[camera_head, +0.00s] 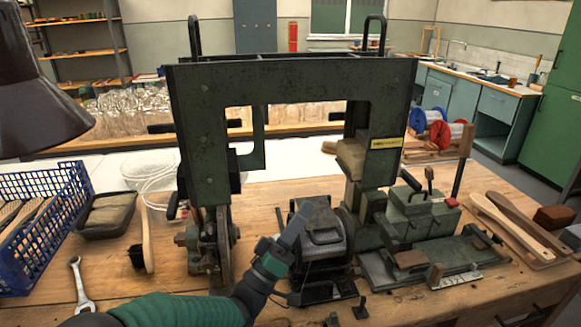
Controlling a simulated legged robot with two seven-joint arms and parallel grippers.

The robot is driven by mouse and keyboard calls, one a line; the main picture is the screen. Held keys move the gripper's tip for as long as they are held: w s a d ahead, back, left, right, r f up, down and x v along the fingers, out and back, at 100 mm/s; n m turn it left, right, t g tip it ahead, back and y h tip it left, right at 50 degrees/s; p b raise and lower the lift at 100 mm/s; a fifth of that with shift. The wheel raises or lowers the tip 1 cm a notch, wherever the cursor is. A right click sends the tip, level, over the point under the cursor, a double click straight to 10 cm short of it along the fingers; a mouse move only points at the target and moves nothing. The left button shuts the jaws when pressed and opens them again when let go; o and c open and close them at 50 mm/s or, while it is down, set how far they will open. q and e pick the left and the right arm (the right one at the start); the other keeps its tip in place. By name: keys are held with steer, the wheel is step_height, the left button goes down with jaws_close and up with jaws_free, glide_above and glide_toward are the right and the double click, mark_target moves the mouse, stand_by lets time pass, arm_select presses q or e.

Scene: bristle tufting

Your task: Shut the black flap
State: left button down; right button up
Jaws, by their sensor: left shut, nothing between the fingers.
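A dark boxy unit (343,269) stands on the bench under the green machine frame (285,82). A dark flap with a handle-like bar (323,234) appears to be on its upper front; its hinge and how far it stands open cannot be made out. My left arm reaches in from the bottom with a green sleeve. My left gripper (300,217) is shut and empty, tilted up to the right, in front of the unit's left side and partly covering it. I cannot tell whether it touches the flap. My right gripper is out of view.
A blue crate (40,245) and a dark tray (106,214) stand at the left, with a wrench (80,287) and brush (147,240) nearby. A green vise-like fixture (420,212) is to the right, beside wooden brush backs (517,226). A dark lamp shade hangs upper left.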

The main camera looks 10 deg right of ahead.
arm_select(q)
steer(key=shift+s+f+b, duration=0.35)
steer(key=shift+f+b, duration=0.1)
steer(key=shift+f, duration=0.3)
